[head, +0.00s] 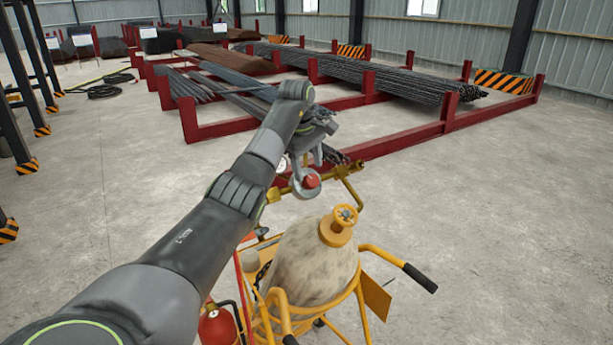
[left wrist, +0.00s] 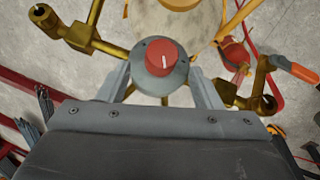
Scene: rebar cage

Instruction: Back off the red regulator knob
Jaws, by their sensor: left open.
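The red regulator knob (head: 312,181) sits on a round grey regulator body at the brass fittings above the cart. In the left wrist view the red knob (left wrist: 163,58) faces the camera, with a white mark on its face. My left gripper (head: 306,172) is at the regulator, coming from above. In the left wrist view its two fingers stand apart on either side of the grey body, with the knob between them. I cannot tell whether they touch it. My right gripper is in neither view.
A yellow cart (head: 366,297) carries a pale cylinder (head: 310,262) with a yellow valve wheel (head: 343,217). A red bottle (head: 217,326) hangs at its left. Brass pipes (left wrist: 92,38) branch beside the knob. Red racks (head: 405,136) with rebar stand behind; concrete floor at right is clear.

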